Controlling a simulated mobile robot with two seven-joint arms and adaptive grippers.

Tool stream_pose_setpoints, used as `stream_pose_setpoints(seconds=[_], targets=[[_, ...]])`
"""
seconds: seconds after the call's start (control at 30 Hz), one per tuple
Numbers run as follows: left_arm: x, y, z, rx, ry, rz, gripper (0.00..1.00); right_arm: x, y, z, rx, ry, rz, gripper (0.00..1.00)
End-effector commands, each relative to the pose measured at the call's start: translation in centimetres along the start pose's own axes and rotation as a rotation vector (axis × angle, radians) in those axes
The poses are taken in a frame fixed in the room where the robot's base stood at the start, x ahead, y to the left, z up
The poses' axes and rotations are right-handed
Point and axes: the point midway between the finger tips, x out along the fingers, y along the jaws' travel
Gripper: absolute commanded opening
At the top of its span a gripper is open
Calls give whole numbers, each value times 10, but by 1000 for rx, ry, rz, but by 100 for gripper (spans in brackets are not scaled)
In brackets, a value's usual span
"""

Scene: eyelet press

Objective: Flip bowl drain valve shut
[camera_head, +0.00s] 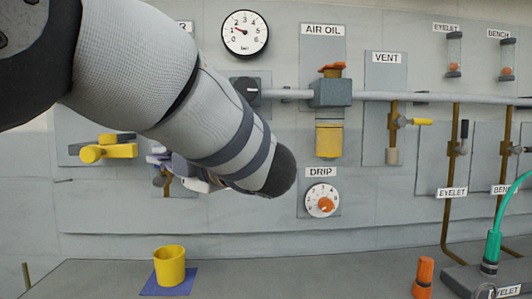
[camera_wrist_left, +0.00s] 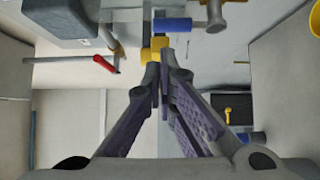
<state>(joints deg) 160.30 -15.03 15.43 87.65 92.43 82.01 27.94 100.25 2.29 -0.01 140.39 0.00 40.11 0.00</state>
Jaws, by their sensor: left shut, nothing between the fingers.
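My left gripper (camera_head: 160,160) is mostly hidden behind my own left forearm in the head view. In the left wrist view its fingers (camera_wrist_left: 159,78) are together, with nothing between them. A small red lever (camera_wrist_left: 105,64) on a brass fitting is left of the fingertips, apart from them; it may be the bowl drain valve, but no label shows. A grey body (camera_wrist_left: 62,18) lies up and left of it. A yellow fitting (camera_wrist_left: 155,48) and a blue cylinder (camera_wrist_left: 172,25) are just beyond the fingertips; contact cannot be told. My right gripper is not in view.
A yellow-handled valve (camera_head: 108,151) is left of my gripper on the wall panel. A yellow cup (camera_head: 170,266) stands on a blue mat (camera_head: 150,290) on the bench. The air oil unit (camera_head: 330,92) and drip dial (camera_head: 322,200) are right of my forearm.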

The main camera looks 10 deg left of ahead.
Motion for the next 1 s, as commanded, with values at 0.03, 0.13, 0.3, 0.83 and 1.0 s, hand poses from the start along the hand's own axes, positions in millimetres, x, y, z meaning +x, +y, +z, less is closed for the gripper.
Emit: stream_pose_setpoints(seconds=[0.03, 0.13, 0.3, 0.83, 1.0], targets=[[11, -1, 0, 0, 2, -1, 0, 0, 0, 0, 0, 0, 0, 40], [31, 0, 0, -1, 1, -1, 0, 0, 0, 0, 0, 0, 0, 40], [57, 0, 0, -1, 1, 0, 0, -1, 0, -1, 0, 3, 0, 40], [68, -1, 1, 2, 0, 1, 0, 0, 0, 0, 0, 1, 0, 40], [73, -6, 12, 22, -1, 15, 0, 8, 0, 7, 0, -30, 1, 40]])
